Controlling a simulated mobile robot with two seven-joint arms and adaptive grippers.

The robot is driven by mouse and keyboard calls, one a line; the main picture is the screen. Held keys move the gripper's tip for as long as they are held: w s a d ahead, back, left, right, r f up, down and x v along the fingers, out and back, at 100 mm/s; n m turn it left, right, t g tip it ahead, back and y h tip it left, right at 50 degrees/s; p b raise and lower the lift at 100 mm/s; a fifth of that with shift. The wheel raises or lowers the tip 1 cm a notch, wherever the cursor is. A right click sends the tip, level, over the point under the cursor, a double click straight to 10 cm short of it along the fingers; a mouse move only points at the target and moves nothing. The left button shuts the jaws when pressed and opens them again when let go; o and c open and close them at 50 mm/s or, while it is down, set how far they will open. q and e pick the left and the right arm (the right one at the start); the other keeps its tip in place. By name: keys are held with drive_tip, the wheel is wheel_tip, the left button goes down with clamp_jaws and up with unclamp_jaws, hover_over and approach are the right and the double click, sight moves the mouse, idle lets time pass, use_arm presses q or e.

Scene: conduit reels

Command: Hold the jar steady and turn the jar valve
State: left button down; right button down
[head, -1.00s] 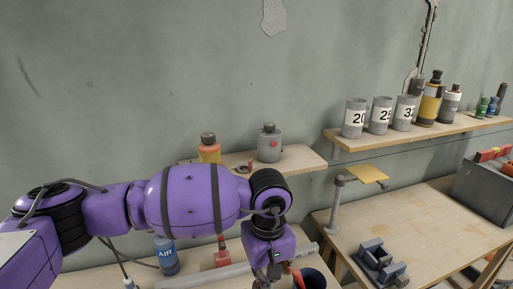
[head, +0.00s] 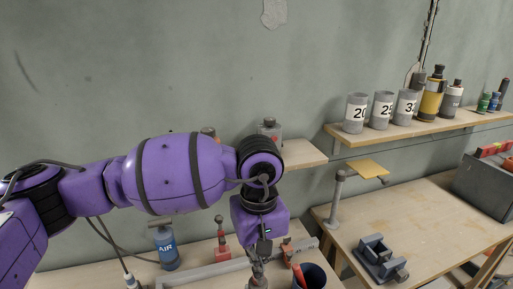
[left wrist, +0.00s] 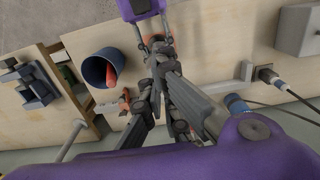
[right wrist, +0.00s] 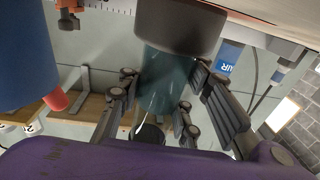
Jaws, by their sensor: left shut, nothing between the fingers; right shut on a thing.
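The jar (right wrist: 168,80) shows in the right wrist view as a translucent teal body with a wide dark grey band (right wrist: 180,28) at the picture's top. My right gripper (right wrist: 166,92) is shut around the teal body, with fingers on both sides. A dark round part (right wrist: 149,136) lies near the camera; I cannot tell whether it is the valve. My left gripper (head: 258,280) points down over the front bench in the head view. In the left wrist view its fingers (left wrist: 160,62) are closed with nothing between them. The jar is not clearly visible in the head view.
A dark blue cup (head: 311,277) with a red-orange handled tool stands right of my left gripper. A blue AIR can (head: 167,252) and a red tool (head: 221,246) stand to the left. A grey clamp (head: 380,262) sits on the right bench, which has free room.

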sight(255, 284)
use_arm(q)
drive_tip(key=shift+s+a+f, duration=0.15)
drive_tip(key=shift+f, duration=1.65)
drive_tip(key=shift+s+a+f, duration=0.1)
drive_tip(key=shift+a+f, duration=0.05)
drive_tip(key=shift+f, duration=1.6)
drive_tip(key=shift+f, duration=0.15)
drive_tip(key=shift+w+d, duration=0.2)
drive_tip(key=shift+w, duration=0.1)
drive_tip(key=shift+w+r, duration=0.3)
drive_tip(key=shift+w, duration=0.3)
drive_tip(key=shift+w+d, duration=0.15)
drive_tip(key=shift+d, duration=0.45)
drive_tip(key=shift+d+f, duration=0.1)
